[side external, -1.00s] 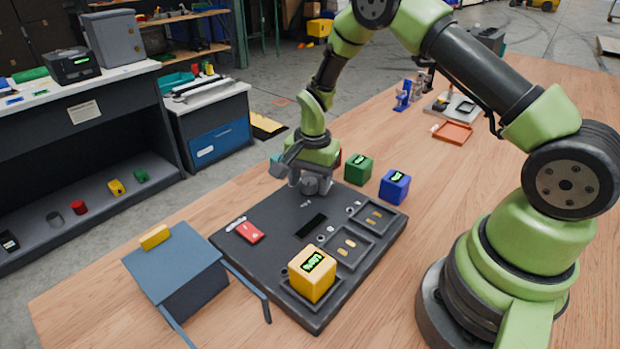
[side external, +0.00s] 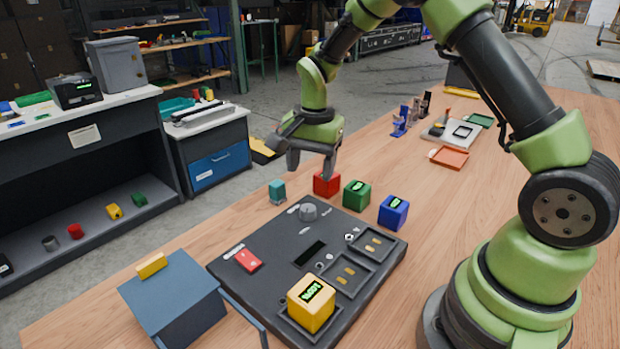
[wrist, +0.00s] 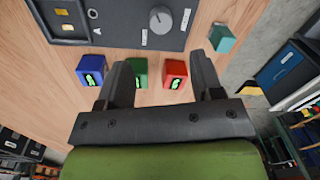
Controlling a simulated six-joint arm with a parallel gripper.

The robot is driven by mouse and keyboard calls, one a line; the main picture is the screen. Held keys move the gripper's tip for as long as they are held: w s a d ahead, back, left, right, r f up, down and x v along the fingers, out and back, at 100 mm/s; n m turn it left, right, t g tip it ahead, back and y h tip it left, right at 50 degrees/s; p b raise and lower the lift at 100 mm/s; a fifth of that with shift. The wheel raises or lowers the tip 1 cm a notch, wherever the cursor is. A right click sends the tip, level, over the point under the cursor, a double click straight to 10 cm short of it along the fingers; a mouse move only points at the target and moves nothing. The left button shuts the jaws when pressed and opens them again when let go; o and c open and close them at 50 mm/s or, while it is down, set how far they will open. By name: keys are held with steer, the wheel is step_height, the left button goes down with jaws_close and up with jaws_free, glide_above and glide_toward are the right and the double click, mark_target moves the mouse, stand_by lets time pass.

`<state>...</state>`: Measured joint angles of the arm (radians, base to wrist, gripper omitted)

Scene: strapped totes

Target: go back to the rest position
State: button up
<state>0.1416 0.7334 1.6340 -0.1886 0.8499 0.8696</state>
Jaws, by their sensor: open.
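My gripper (side external: 311,170) is open and empty, raised above the far end of the dark panel (side external: 228,267). In the wrist view its two fingers (wrist: 166,85) stand wide apart with nothing held between them. The grey round knob (side external: 308,212) on the panel stands free, below the gripper in the side view. A yellow cube (side external: 311,303) with a lit display sits in a recess at the panel's near end. Red (side external: 327,184), green (side external: 356,195) and blue (side external: 393,211) cubes stand on the table beyond the panel.
A small teal block (side external: 277,192) stands beside the panel's far corner. A blue-grey box (side external: 170,292) with a yellow handle is at the near left. An orange tray (side external: 449,158) and a white board (side external: 450,133) lie farther back. The table's right side has free room.

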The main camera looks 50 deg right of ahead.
steer(key=s+a+r+n+t, duration=0.2)
steer(key=s+r+n, duration=0.15)
steer(key=r, duration=0.35)
steer(key=s+a+r+n+t, duration=0.1)
steer(key=s+a+r+n, duration=0.1)
steer(key=s+r, duration=0.45)
steer(key=s+a+r+n+t+y, duration=0.1)
steer(key=s+r+n, duration=0.1)
steer(key=s, duration=0.3)
steer(key=s+a+r+n+t, duration=0.2)
steer(key=s+n, duration=0.1)
steer(key=s, duration=0.3)
steer(key=shift+a+r+t+y, duration=0.2)
steer(key=shift+a+t+y, duration=0.1)
steer(key=shift+y, duration=0.1)
